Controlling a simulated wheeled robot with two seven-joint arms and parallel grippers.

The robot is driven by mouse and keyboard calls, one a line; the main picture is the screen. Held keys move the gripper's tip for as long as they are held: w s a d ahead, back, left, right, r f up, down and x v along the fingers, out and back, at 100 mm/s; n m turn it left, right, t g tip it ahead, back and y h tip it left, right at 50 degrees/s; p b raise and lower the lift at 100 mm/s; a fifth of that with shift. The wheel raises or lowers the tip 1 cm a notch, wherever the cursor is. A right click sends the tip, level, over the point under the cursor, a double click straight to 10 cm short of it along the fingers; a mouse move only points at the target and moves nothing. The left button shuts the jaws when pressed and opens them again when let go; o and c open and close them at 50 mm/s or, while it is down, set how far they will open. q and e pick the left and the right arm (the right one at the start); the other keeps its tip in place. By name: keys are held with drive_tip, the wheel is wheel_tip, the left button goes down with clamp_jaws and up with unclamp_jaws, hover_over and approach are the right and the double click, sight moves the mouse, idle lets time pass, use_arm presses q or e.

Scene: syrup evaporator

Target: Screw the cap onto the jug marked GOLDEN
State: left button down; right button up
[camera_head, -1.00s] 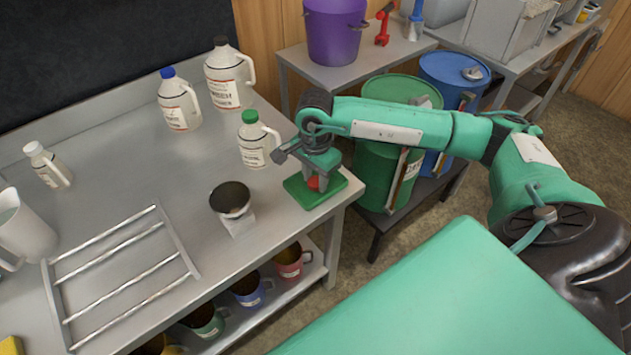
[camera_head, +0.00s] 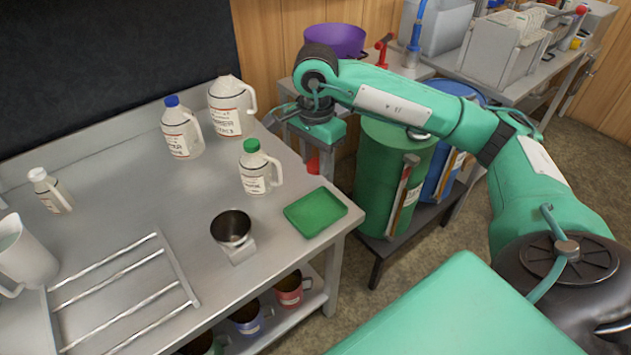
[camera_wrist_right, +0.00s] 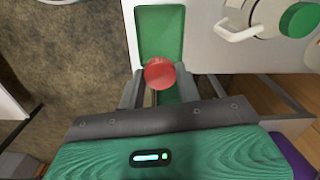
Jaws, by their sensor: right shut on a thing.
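My right gripper (camera_head: 313,166) is shut on a red cap (camera_wrist_right: 160,73). It holds the cap above and behind the right edge of the steel table (camera_head: 120,190). In the right wrist view the cap sits between the two fingertips (camera_wrist_right: 159,88). Several white jugs stand on the table: one with a green cap (camera_head: 260,172), one with a blue cap (camera_head: 182,132), a larger one at the back (camera_head: 231,108) and a small one at the far left (camera_head: 52,192). The labels are too small to read surely, so I cannot tell which says GOLDEN. My left gripper is not in view.
An empty green tray (camera_head: 297,219) lies at the table's right corner. A dark metal cup (camera_head: 231,228) on a small stand, a wire rack (camera_head: 120,260) and a white pitcher (camera_head: 22,250) are on the table. Green (camera_head: 375,190) and blue drums stand beyond its right edge.

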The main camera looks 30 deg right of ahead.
sight(315, 164)
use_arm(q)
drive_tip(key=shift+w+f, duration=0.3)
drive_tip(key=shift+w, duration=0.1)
use_arm(e)
wheel_tip(315, 164, up, 5)
drive_tip(key=shift+r, duration=0.1)
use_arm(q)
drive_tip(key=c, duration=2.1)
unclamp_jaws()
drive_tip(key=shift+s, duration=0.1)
